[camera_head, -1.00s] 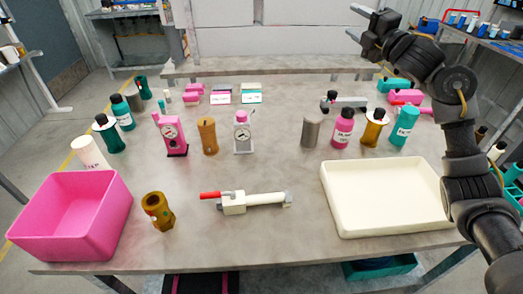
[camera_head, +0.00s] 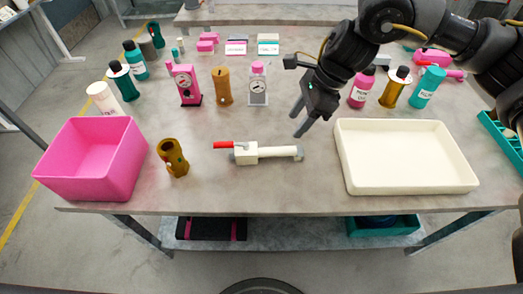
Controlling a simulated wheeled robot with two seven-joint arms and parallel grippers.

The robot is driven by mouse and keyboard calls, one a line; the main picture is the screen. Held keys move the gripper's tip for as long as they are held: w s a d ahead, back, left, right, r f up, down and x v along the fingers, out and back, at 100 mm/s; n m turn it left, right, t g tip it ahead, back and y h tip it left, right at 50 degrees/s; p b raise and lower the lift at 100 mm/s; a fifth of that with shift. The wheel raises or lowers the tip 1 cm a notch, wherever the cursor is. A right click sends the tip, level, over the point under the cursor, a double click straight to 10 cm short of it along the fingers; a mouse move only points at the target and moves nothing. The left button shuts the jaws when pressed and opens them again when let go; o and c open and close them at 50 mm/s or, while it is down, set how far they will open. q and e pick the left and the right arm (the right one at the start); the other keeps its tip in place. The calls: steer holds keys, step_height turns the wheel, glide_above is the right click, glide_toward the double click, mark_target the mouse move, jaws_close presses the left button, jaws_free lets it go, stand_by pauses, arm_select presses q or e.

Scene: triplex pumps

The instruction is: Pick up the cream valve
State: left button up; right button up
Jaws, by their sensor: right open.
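The cream valve (camera_head: 268,153) lies on its side near the front middle of the table. It has a red lever (camera_head: 229,145) at its left end and a grey tip at its right end. My right gripper (camera_head: 298,120) is above the table, up and to the right of the valve, pointing down. Its fingers are apart with nothing between them, and it does not touch the valve. My left gripper is not in view.
A pink bin (camera_head: 90,165) stands at the left, with a brass fitting (camera_head: 173,158) between it and the valve. A cream tray (camera_head: 400,160) lies to the right. Bottles and gauges stand behind, including a grey gauge (camera_head: 259,88). The table around the valve is clear.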

glide_above(278, 149)
steer(key=d, duration=0.2)
step_height(278, 149, down, 6)
steer(key=shift+w+r, duration=0.1)
steer(key=shift+x, duration=2.9)
steer(key=shift+f, duration=0.2)
steer(key=shift+c, duration=0.2)
jaws_close()
